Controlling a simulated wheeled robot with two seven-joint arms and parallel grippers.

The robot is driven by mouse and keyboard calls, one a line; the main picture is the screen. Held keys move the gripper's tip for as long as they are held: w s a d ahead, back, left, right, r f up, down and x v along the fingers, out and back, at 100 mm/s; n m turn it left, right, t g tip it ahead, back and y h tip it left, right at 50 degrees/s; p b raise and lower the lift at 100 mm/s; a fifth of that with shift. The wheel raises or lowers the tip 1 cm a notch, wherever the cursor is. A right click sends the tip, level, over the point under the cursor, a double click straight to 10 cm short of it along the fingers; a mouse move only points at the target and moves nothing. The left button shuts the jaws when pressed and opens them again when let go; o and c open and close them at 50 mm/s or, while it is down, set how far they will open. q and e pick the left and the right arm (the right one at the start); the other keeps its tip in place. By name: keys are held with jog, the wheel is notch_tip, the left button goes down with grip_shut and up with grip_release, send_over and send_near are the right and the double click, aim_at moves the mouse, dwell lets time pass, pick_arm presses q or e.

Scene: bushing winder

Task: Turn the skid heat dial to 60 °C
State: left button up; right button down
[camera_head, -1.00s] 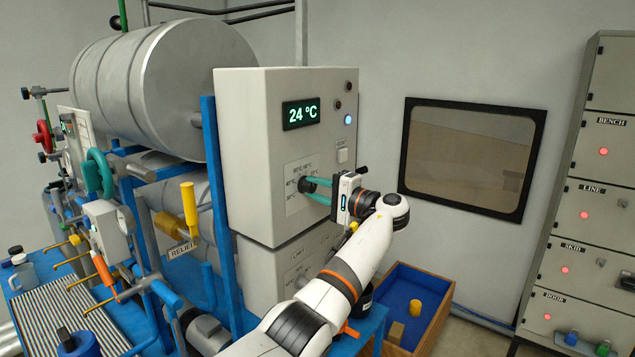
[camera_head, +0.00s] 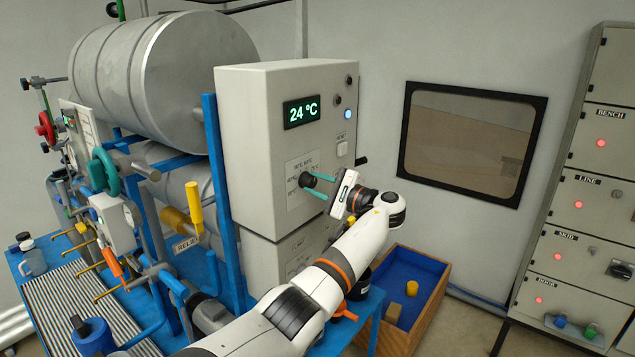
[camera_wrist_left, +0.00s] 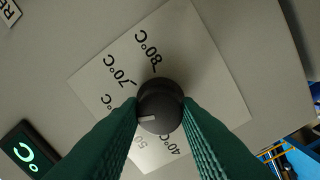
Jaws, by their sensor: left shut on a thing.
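The black heat dial (camera_head: 307,181) sits on a white scale plate on the front of the grey control box (camera_head: 258,150). My left gripper (camera_head: 313,184) reaches it from the right, with its green fingers shut on the dial. In the left wrist view the dial (camera_wrist_left: 160,106) is between the two fingers. Its white mark points to the picture's left, toward the 60/50 side of the scale; the exact reading is unclear. The 80, 70 and 40 °C labels show; the left finger partly covers others. The display (camera_head: 301,111) reads 24 °C. My right gripper is not in view.
A blue frame with a steel tank (camera_head: 165,65) and a yellow relief lever (camera_head: 194,208) stands left of the box. A blue-lined wooden crate (camera_head: 440,300) is below on the right. A cabinet (camera_head: 580,215) with red lamps stands far right.

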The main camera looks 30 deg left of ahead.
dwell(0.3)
pick_arm(q)
jog(key=o, duration=1)
jog(key=shift+w, duration=0.1)
jog(key=shift+c, duration=0.2)
jog(key=shift+d+f, duration=0.1)
jog(key=shift+d+b, duration=0.3)
jog(key=s+d+b, duration=0.1)
jog(key=d+b, duration=0.4)
jog(key=d, duration=0.6)
jog(key=shift+s+d+f, duration=0.1)
